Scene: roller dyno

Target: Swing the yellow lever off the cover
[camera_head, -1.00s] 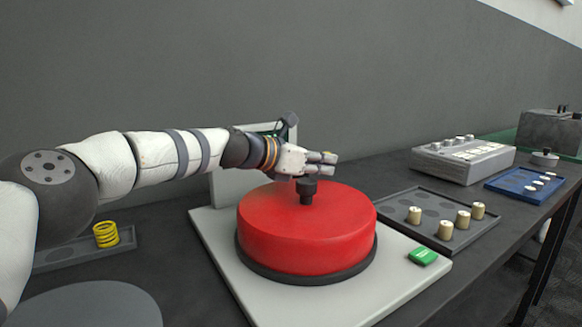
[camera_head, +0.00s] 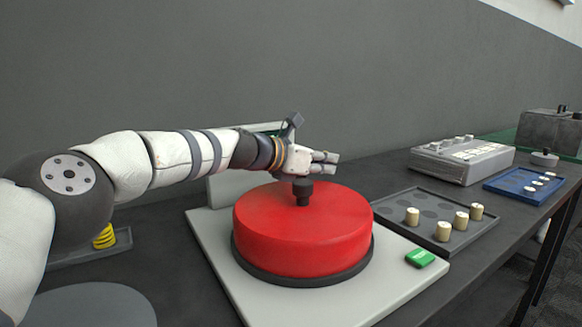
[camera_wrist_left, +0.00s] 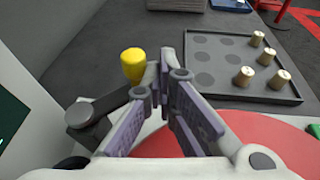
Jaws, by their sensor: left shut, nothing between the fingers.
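The yellow lever shows in the left wrist view as an upright yellow knob (camera_wrist_left: 133,64). A dark bar and round dark end (camera_wrist_left: 88,116) lie below and left of it, partly behind the gripper. In the head view the lever is hidden behind my gripper. The cover is a red round drum (camera_head: 302,230) with a black knob (camera_head: 303,190) on top. My left gripper (camera_head: 335,161) is shut and empty, above and behind the black knob. In the wrist view its fingertips (camera_wrist_left: 170,72) are just right of the yellow knob; I cannot tell if they touch.
The cover sits on a pale plate (camera_head: 225,283) with a green button (camera_head: 420,258). To the right are a tray (camera_head: 398,228) with several cream pegs, a grey control box (camera_head: 462,160) and a blue tray (camera_head: 510,187). A yellow spring (camera_head: 104,238) is at left, partly behind my arm.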

